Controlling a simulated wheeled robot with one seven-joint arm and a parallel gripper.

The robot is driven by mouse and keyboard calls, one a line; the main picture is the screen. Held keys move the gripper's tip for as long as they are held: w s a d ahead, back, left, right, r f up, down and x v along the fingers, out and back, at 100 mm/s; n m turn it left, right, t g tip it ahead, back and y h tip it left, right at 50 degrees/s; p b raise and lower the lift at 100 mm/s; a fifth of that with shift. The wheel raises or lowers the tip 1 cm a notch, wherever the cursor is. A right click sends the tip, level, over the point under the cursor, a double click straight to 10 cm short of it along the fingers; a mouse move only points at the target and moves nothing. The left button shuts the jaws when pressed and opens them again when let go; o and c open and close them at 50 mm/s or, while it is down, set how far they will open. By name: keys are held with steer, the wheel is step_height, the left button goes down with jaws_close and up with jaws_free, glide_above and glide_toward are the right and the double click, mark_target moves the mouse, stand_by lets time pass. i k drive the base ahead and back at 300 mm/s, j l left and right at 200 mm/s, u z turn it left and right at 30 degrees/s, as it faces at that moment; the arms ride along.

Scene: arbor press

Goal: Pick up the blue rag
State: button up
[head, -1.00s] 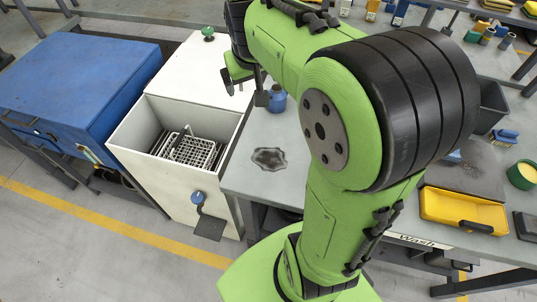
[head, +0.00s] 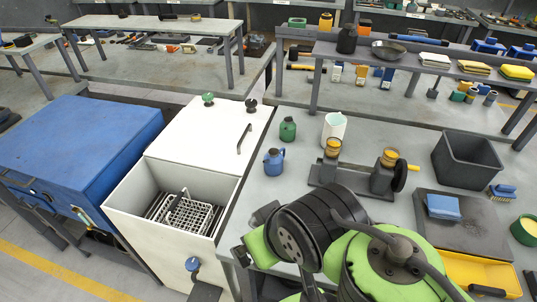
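The blue rag (head: 443,207) is a folded light-blue cloth. It lies flat on a dark grey mat (head: 480,236) on the right part of the workbench. My arm is folded low at the bottom centre of the head view, to the left of and nearer than the rag. Dark and green parts at the arm's left end look like my gripper (head: 252,236). They are over the bench's near left edge, well apart from the rag. The fingers are not clear enough to tell open from shut.
A black bin (head: 466,160), a blue brush (head: 502,191), a yellow tray (head: 480,271) and a green bowl (head: 526,230) surround the mat. A press-like fixture (head: 365,178) stands left of the rag. A blue jug (head: 273,162) and a green bottle (head: 288,129) stand farther left.

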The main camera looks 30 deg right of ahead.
mark_target(441, 206)
steer(key=k+j+z, duration=0.1)
steer(key=z, duration=2.5)
steer(key=l+u, duration=0.15)
steer(key=u, duration=1.15)
steer(key=z, duration=1.3)
